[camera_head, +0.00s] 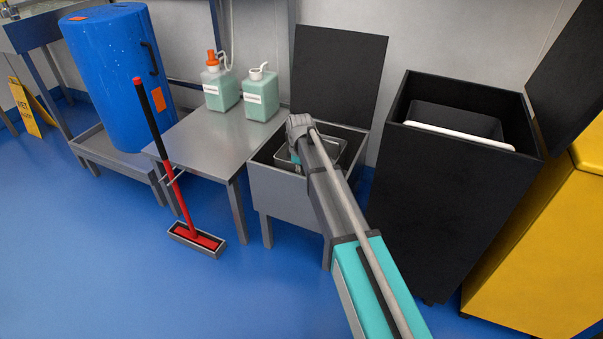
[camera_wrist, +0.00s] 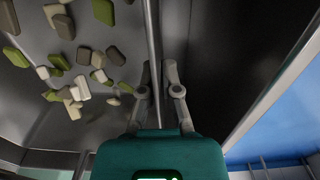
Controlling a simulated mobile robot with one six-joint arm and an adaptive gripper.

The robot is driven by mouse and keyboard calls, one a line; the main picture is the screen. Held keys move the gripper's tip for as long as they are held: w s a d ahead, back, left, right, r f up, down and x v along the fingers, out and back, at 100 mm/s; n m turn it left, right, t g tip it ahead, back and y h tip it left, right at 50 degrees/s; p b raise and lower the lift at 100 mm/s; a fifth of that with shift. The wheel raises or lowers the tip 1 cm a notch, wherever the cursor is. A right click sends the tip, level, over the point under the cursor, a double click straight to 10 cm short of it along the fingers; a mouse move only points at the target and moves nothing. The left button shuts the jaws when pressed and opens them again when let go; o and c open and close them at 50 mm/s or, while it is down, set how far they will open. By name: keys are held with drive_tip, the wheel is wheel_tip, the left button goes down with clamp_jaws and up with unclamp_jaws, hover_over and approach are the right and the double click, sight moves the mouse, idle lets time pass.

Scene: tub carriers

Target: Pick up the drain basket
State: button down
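The drain basket (camera_head: 345,146) is a grey metal tray-like container inside an open grey box (camera_head: 285,190) with a raised black lid. In the wrist view its thin metal rim (camera_wrist: 153,30) runs upright through the middle. Green, tan and brown scraps (camera_wrist: 85,65) lie in it on the left. My gripper (camera_wrist: 157,68) reaches down with one finger on each side of the rim, close against it, and looks shut on the basket wall. In the head view my arm hides part of the basket, and the fingertips are hidden. I cannot tell if the basket is lifted.
A steel table (camera_head: 195,145) with two green-liquid jugs stands left of the box, beside a blue drum (camera_head: 115,75). A red scrubbing brush (camera_head: 197,239) stands in front. A tall black bin (camera_head: 430,190) and a yellow cabinet (camera_head: 545,250) stand close on the right. Blue floor is clear in front.

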drive_tip(key=shift+r+p, duration=0.3)
drive_tip(key=shift+r, duration=0.25)
idle(0.4)
drive_tip(key=shift+r+p, duration=0.75)
drive_tip(key=shift+p, duration=0.05)
wheel_tip(320, 180, up, 59)
drive_tip(key=p, duration=5.9)
drive_tip(key=shift+f, duration=0.1)
